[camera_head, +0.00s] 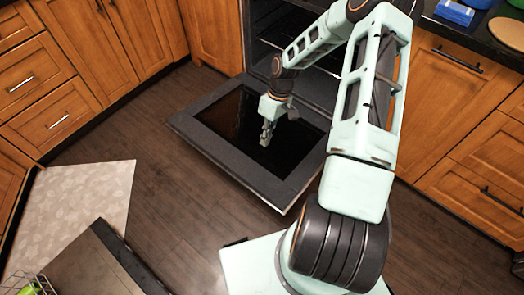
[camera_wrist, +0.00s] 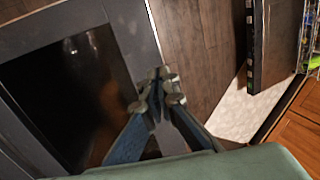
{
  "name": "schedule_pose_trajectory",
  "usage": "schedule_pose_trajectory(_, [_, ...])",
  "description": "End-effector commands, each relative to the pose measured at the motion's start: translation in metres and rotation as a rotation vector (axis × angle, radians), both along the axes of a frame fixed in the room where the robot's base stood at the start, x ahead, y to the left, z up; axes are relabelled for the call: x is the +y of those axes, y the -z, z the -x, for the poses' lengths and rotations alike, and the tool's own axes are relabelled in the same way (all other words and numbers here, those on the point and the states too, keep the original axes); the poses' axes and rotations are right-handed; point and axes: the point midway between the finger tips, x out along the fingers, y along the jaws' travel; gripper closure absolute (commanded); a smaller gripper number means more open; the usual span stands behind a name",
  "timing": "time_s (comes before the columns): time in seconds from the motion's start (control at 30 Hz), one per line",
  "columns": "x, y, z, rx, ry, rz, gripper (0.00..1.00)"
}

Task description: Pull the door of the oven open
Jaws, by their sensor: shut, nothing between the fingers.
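The oven door (camera_head: 195,127) is folded down and lies about level, with its dark glass facing up in the head view. The oven cavity (camera_head: 270,22) behind it stands open, with racks partly showing past my arm. My gripper (camera_head: 265,142) is over the door's glass, with its fingers together and nothing in them. In the wrist view my gripper (camera_wrist: 160,82) shows shut, in front of the door's edge frame (camera_wrist: 130,40) and beside the dark glass. I cannot tell whether the fingertips touch the door. The door's handle is not visible.
Wooden cabinets (camera_head: 110,45) stand left of the oven, and more wooden cabinets (camera_head: 455,90) stand right. The dark wood floor (camera_head: 170,190) in front of the door is clear.

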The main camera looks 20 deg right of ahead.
Motion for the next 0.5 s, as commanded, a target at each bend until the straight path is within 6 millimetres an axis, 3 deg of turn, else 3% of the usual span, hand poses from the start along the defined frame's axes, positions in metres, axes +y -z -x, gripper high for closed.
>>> schedule_pose_trajectory(0.5, [0.027,0.1,0.02,0.005,-0.004,0.0,1.0])
